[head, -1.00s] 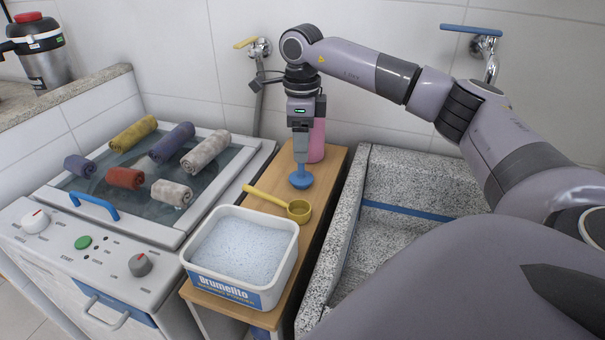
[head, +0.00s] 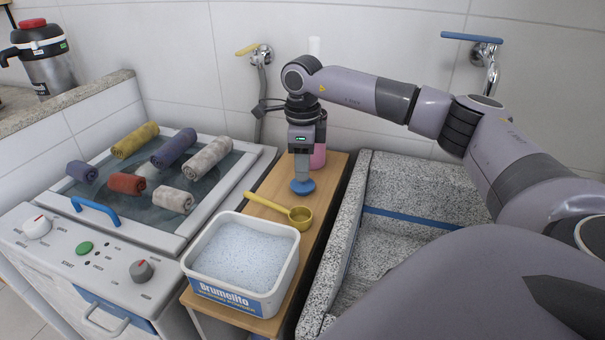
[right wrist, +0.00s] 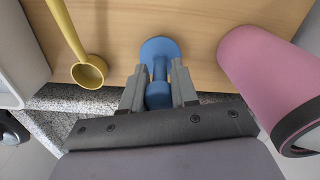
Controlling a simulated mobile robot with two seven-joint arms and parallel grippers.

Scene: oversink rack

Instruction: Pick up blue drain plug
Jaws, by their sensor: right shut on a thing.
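The blue drain plug (head: 302,187) stands on the wooden bench, its round flange down; it also shows in the right wrist view (right wrist: 160,48). My right gripper (head: 301,178) comes straight down over it. In the right wrist view my right gripper (right wrist: 158,88) has its two fingers on either side of the plug's blue knob, shut on it. The flange appears to rest on the bench. My left gripper is not in view.
A yellow scoop (head: 300,216) lies close in front of the plug. A pink bottle (head: 318,156) stands just behind the gripper. A white powder tub (head: 283,282) fills the bench's front. A granite sink (head: 415,185) is right; a washer with rolled towels (head: 127,184) is left.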

